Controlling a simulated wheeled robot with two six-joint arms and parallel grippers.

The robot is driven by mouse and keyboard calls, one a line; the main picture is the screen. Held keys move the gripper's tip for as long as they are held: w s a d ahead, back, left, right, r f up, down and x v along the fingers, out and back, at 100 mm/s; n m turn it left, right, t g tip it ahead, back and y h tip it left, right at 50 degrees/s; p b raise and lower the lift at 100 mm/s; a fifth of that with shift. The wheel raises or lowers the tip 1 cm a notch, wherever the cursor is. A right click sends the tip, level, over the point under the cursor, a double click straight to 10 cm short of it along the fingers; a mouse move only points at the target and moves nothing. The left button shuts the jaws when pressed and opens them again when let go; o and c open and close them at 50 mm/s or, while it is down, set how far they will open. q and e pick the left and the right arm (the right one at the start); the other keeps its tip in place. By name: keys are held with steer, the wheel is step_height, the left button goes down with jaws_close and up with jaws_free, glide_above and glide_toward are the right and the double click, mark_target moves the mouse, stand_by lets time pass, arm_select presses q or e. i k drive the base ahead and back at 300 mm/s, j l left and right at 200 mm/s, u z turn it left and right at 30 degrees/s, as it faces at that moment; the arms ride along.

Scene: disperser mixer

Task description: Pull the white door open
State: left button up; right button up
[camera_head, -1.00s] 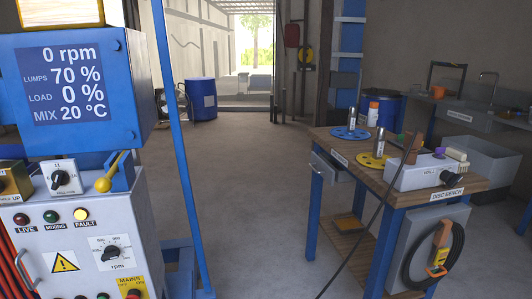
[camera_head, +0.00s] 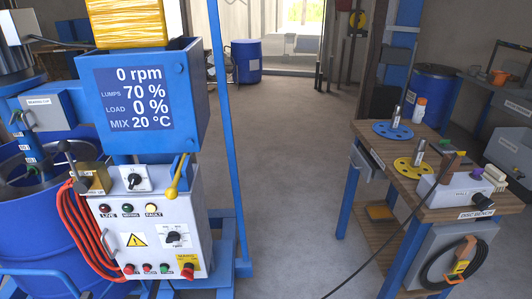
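The white door (camera_head: 150,222) is the front panel of the control cabinet at left centre, under the blue display box. It looks shut. It carries indicator lamps, a yellow warning triangle (camera_head: 136,240), an rpm knob (camera_head: 173,238) and a red mains switch (camera_head: 187,266). A grey bar handle (camera_head: 105,242) stands upright near its left edge. Neither of my grippers is in view, so nothing of mine is seen at the handle.
Red hoses (camera_head: 85,235) hang just left of the handle, beside a blue drum (camera_head: 40,215). A blue post (camera_head: 226,130) rises right of the cabinet. The disc bench (camera_head: 400,205) stands at right. Open floor (camera_head: 290,170) lies between them.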

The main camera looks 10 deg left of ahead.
mark_target(135, 229)
steer(key=u, duration=1.2)
